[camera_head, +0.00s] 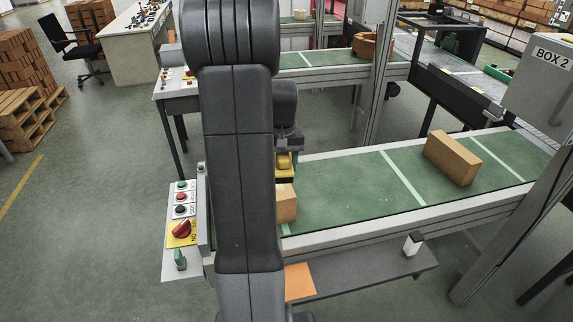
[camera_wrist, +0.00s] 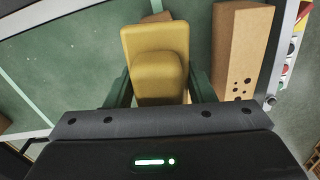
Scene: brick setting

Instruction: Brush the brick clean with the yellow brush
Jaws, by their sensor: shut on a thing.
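My gripper (camera_wrist: 160,84) is shut on the yellow brush (camera_wrist: 157,45), its dark fingers on either side in the wrist view. In the head view the brush (camera_head: 284,166) shows just right of my arm, over the green belt. A tan brick (camera_head: 286,204) lies on the belt, partly hidden by my arm. In the wrist view this brick (camera_wrist: 243,45) is right of the brush, with several dark spots near its lower end. The brush appears beside the brick; I cannot tell whether they touch. A brown patch behind the brush is mostly hidden.
A second brick (camera_head: 453,158) lies farther right on the green belt (camera_head: 345,192). A control panel with a red knob (camera_head: 181,229) is at the belt's left end. A grey ledge (camera_head: 365,273) with an orange plate (camera_head: 299,282) runs along the front. The belt between the bricks is clear.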

